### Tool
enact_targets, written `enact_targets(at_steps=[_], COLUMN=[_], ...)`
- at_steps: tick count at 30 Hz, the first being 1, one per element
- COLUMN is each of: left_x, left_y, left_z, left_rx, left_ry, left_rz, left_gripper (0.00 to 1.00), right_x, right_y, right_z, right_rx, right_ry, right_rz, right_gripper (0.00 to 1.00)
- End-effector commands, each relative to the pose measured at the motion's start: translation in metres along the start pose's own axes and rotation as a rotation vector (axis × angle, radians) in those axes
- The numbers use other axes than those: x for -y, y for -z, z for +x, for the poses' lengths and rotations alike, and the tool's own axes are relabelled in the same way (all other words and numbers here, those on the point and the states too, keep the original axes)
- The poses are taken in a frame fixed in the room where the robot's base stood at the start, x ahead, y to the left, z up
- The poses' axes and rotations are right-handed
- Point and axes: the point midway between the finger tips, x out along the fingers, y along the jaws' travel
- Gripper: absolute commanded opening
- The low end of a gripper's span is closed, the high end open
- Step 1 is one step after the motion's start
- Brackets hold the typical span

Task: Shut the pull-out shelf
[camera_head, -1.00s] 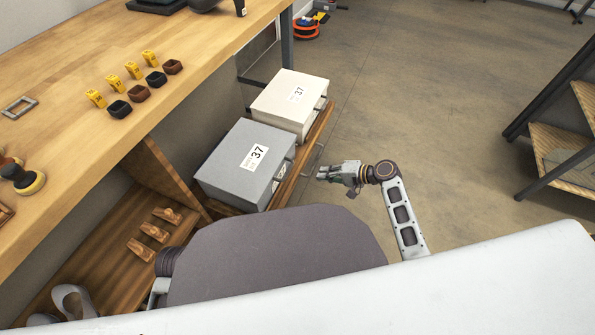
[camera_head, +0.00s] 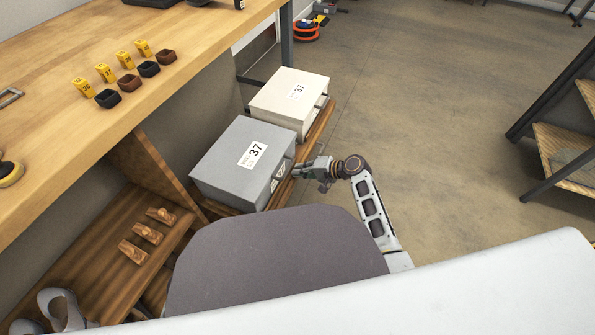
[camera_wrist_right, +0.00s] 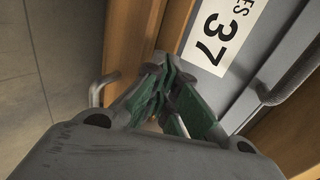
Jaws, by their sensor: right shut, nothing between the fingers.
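The pull-out shelf (camera_head: 320,128) is a wooden board under the workbench, sticking out to the right. My right gripper (camera_head: 297,172) is shut and empty at the shelf's front edge, by the grey box. In the right wrist view the green-padded fingers (camera_wrist_right: 165,88) are close to the wooden front (camera_wrist_right: 133,40), with a metal handle (camera_wrist_right: 97,92) to their left. Whether the fingers touch the front I cannot tell. My left gripper is out of view.
The workbench (camera_head: 200,80) above holds yellow tags and small dark bowls. A lower wooden shelf (camera_head: 100,235) carries several wooden blocks. The floor (camera_head: 430,110) right of the shelf is clear, up to wooden steps (camera_head: 570,150).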

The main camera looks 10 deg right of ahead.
Motion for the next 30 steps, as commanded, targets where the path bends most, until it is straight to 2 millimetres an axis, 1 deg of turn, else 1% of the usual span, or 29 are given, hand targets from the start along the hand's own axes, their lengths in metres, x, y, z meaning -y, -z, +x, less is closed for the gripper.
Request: enact_targets(at_steps=[1, 6, 23, 26, 30], left_x=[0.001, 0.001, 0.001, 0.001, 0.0], left_y=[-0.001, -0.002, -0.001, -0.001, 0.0], left_z=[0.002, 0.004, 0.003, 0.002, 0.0], left_rx=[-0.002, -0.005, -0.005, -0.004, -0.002], left_ry=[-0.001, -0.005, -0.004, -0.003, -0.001], left_rz=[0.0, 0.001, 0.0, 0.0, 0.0], left_gripper=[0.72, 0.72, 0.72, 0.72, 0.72], right_x=[0.001, 0.005, 0.008, 0.011, 0.019], right_y=[0.0, 0.0, 0.0, 0.0, 0.0], right_z=[0.004, 0.009, 0.012, 0.018, 0.03], right_rx=[0.0, -0.001, 0.0, 0.001, 0.001], right_ry=[0.0, 0.001, 0.0, 0.0, 0.0], right_rz=[0.0, 0.0, 0.0, 0.0, -0.001], right_gripper=[0.0, 0.0, 0.0, 0.0, 0.0])
